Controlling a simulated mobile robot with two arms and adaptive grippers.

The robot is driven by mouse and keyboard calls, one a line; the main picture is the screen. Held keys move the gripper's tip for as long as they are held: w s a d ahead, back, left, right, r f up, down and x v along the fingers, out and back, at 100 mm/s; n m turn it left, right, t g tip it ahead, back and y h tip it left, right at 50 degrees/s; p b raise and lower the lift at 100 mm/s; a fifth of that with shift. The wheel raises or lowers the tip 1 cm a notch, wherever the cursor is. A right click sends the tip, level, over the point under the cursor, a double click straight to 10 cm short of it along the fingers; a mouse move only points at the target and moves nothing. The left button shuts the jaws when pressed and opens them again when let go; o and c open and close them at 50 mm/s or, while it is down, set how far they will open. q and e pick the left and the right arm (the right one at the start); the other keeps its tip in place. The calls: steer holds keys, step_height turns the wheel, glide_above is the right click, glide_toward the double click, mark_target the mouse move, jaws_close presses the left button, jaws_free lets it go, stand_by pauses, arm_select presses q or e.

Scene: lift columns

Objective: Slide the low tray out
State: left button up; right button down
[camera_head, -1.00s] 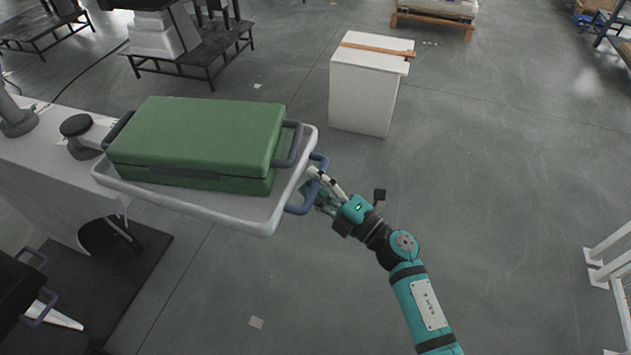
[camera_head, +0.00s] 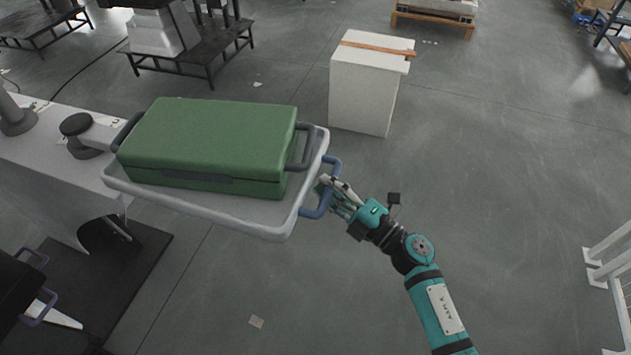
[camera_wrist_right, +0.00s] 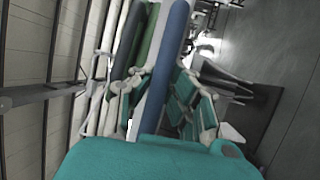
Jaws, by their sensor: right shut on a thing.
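The tray (camera_head: 270,222) is light grey with a raised rim and juts out to the right from the white column unit. A green case (camera_head: 215,140) with dark handles lies on it. The tray's blue handle (camera_head: 325,190) is at its right end. My right gripper (camera_head: 328,187) is shut on this handle. In the right wrist view, the blue handle (camera_wrist_right: 168,60) runs between the fingers of my right gripper (camera_wrist_right: 155,88). My left gripper is not in view.
A white box (camera_head: 365,90) with a brown strip on top stands on the floor beyond the tray. A white railing (camera_head: 612,262) is at the right edge.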

steer(key=s+d, duration=0.3)
steer(key=d, duration=0.8)
steer(key=shift+s+d+b, duration=0.2)
steer(key=shift+s+b, duration=0.15)
steer(key=shift+s, duration=0.05)
steer(key=c, duration=1.2)
jaws_free()
steer(key=shift+c, duration=0.2)
steer(key=v, duration=1.2)
